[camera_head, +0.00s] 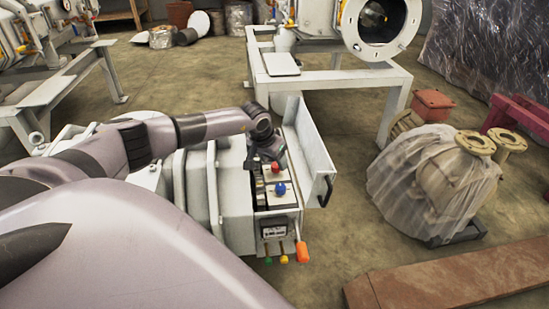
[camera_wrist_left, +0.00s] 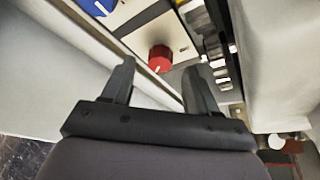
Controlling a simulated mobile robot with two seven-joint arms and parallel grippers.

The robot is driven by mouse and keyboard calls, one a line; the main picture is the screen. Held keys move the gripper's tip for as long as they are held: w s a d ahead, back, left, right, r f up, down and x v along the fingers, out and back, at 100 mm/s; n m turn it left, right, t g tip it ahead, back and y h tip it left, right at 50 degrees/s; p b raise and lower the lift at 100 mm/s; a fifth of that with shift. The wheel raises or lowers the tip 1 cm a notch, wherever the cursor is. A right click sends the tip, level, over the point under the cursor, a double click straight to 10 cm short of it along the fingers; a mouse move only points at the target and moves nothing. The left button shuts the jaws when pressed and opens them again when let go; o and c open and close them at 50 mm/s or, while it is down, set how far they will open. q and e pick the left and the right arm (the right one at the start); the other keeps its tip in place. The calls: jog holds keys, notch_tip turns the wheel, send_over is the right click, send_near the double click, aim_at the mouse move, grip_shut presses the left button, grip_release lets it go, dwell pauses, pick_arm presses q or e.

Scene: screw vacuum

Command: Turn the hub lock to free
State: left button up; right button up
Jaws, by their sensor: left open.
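A panel on the grey machine (camera_head: 232,205) carries a red knob (camera_head: 275,168) and a blue knob (camera_head: 280,189). I cannot tell from the pictures which control is the hub lock. My left gripper (camera_head: 270,152) is above the panel, just beyond the red knob. In the left wrist view my left gripper (camera_wrist_left: 158,82) is open, with the red knob (camera_wrist_left: 160,58) ahead, between and past the fingertips, and nothing held. The blue knob (camera_wrist_left: 97,5) shows partly at the top edge, with a white mark. My right gripper is not in view.
An opened grey door (camera_head: 312,150) with a black handle (camera_head: 325,190) stands right of the panel. An orange-handled lever (camera_head: 302,252) and small coloured knobs stick out at the front. A wrapped machine part (camera_head: 425,185) and a brown board (camera_head: 440,280) lie to the right on the floor.

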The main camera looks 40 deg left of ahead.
pick_arm(q)
jog(key=p+v, duration=0.2)
jog(key=v, duration=0.3)
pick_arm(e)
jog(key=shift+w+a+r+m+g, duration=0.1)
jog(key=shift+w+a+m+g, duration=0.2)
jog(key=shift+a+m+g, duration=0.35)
